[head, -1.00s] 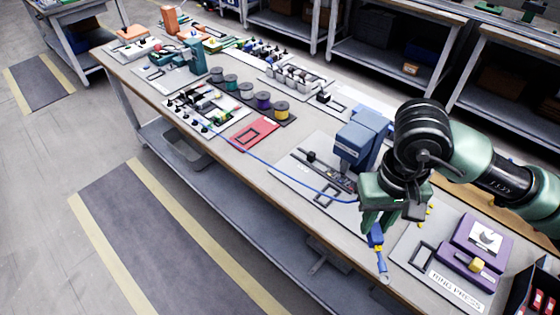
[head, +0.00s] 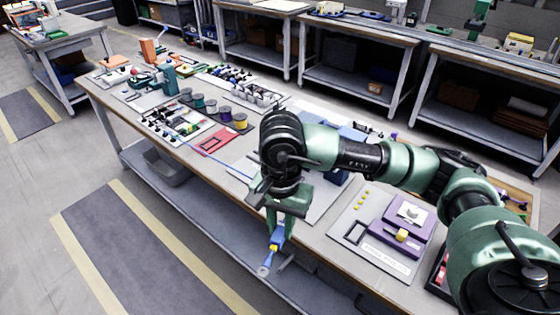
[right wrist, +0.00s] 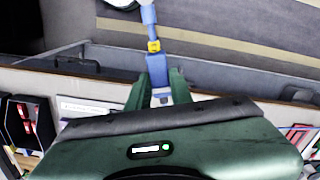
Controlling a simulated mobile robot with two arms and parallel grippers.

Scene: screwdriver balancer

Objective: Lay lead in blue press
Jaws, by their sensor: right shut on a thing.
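My right gripper (head: 285,212) is shut on the lead, whose blue end (head: 277,238) hangs tilted below the fingers. A yellow band and a pale ring tip (head: 263,271) show at its lower end, beyond the table's front edge. In the right wrist view the lead's blue body (right wrist: 157,68) sits between the green fingers (right wrist: 162,88). A thin blue wire (head: 238,172) runs along the table toward the gripper. The blue press (head: 353,131) stands behind my right arm, which hides most of it. My left gripper is not in view.
A purple press (head: 405,228) stands on a pale labelled board to the right. A red square plate (head: 212,140) and several wire spools (head: 224,114) lie farther left on the table (head: 312,238). The floor in front of the table is clear.

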